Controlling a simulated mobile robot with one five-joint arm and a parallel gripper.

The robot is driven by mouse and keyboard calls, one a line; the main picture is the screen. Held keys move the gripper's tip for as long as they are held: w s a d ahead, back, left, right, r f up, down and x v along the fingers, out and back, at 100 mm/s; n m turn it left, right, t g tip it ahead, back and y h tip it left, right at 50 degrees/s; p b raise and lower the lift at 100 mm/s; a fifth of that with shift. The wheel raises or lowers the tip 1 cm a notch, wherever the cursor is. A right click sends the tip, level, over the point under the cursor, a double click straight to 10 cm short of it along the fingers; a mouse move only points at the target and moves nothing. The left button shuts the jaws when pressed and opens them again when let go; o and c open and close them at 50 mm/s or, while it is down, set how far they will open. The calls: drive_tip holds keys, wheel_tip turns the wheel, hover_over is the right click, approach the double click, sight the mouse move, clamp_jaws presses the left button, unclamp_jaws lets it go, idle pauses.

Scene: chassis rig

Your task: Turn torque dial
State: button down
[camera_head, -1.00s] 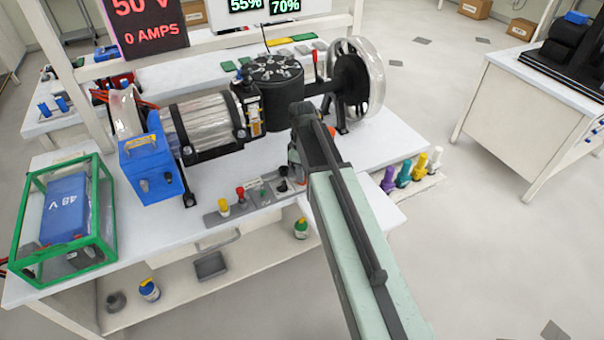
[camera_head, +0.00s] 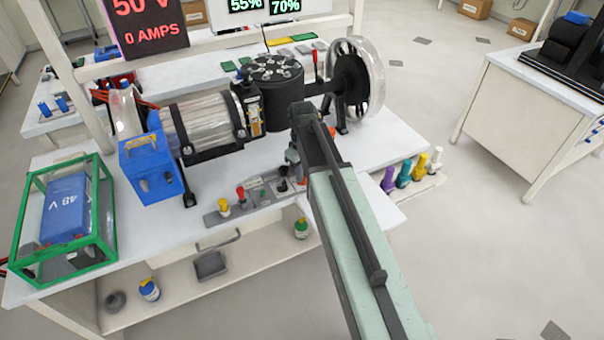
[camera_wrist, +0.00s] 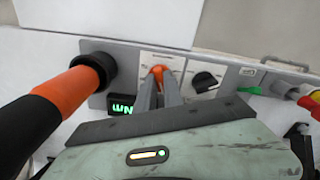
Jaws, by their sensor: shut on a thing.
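The orange dial (camera_wrist: 159,69) sits on a light grey control panel (camera_wrist: 225,72) in the wrist view. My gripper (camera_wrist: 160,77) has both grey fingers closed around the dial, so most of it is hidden. A small black display with green letters (camera_wrist: 122,105), partly cut off by my gripper, lies just left of the fingers. In the head view my gripper (camera_head: 296,160) is at the right part of the control panel (camera_head: 230,211) along the bench's front edge. My arm covers the dial there.
A black knob (camera_wrist: 205,82) is close right of my fingers. A thick orange and black handle (camera_wrist: 72,93) rises close on the left. The motor rig (camera_head: 205,122) stands behind the panel. A green-framed box (camera_head: 112,215) is at the left.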

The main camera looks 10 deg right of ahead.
drive_tip(key=c, duration=1.5)
unclamp_jaws()
drive_tip(key=shift+o, duration=0.2)
wheel_tip(320, 180, up, 8)
drive_tip(key=p, duration=0.8)
drive_tip(key=shift+f, duration=0.1)
